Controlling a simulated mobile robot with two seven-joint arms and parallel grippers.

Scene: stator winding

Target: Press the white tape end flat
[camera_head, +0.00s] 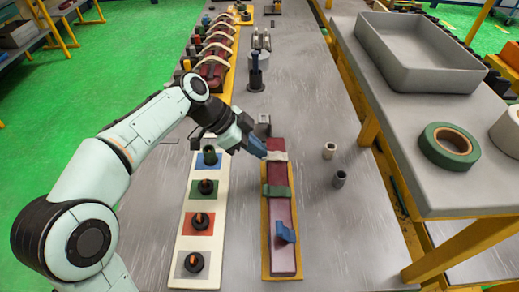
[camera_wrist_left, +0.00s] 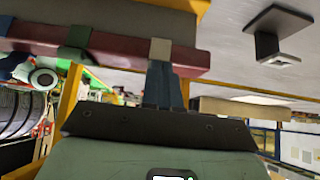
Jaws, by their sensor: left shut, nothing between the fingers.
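A dark red wrapped bar (camera_head: 281,212) lies lengthwise on a yellow-edged base. A white tape band (camera_head: 275,156) crosses its far end; in the left wrist view the band (camera_wrist_left: 160,48) lies over the bar right at my fingertips. I cannot make out a raised white end. My right gripper is not in view.
A pale board (camera_head: 184,243) with coloured squares and dark pegs lies left of the bar. A grey tray (camera_head: 418,60) and a green tape roll (camera_head: 449,145) rest on the right-hand shelf. The bench beside the cups is clear.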

